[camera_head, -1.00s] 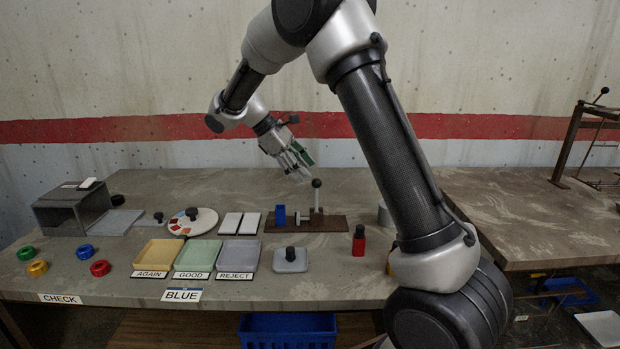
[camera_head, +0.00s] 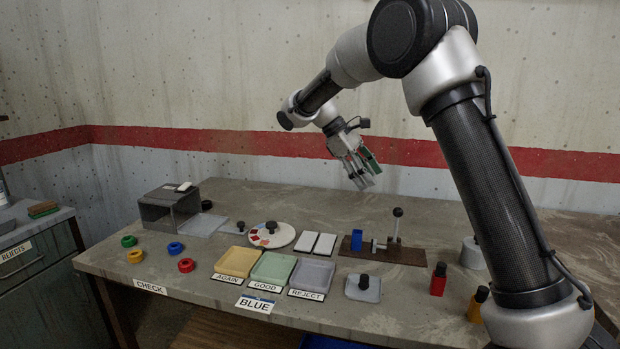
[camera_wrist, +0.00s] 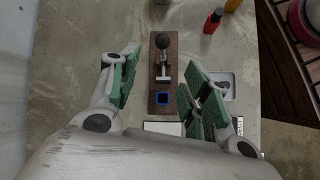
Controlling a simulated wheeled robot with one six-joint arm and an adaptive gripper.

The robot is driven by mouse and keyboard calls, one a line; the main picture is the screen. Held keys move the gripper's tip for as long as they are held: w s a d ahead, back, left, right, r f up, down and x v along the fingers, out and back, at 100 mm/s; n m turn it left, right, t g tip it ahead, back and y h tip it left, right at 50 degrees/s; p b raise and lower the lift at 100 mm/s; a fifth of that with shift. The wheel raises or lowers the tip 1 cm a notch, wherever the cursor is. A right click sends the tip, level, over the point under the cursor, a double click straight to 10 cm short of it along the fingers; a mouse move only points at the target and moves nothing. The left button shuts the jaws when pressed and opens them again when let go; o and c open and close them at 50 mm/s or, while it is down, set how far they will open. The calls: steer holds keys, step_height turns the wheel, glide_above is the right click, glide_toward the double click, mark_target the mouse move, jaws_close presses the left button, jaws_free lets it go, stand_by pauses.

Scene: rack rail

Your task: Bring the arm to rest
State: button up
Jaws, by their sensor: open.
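My gripper (camera_head: 362,177) is open and empty, held in the air above the back of the workbench (camera_head: 300,197). My arm reaches down to it from the upper right in the head view. In the wrist view my gripper (camera_wrist: 160,92) has its green-padded fingers spread wide apart. Between them, farther below, is the brown board (camera_wrist: 163,85) with a black-knobbed lever (camera_wrist: 163,42) and a blue square holder (camera_wrist: 162,98). Nothing is between the fingers at their own height.
Again (camera_head: 237,262), good (camera_head: 273,268) and reject (camera_head: 312,273) trays line the bench front. A grey box (camera_head: 165,212), coloured rings (camera_head: 186,265), a round palette (camera_head: 285,236) and a red bottle (camera_head: 438,280) also stand there. A side cabinet (camera_head: 40,265) is at left.

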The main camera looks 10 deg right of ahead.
step_height(320, 180, down, 4)
steer(key=s+f+m+y, duration=0.1)
steer(key=s, duration=0.1)
steer(key=s+d+r+m+t+y, duration=0.2)
steer(key=s+d+m, duration=0.1)
steer(key=s, duration=0.7)
steer(key=s+d+r+m+t+y, duration=0.2)
steer(key=s+d+m, duration=0.1)
steer(key=s, duration=0.8)
steer(key=s+d+r+m+t+y, duration=0.2)
steer(key=s+d+m, duration=0.1)
steer(key=s, duration=0.8)
steer(key=shift+d+r+t, duration=0.3)
steer(key=shift+d, duration=0.55)
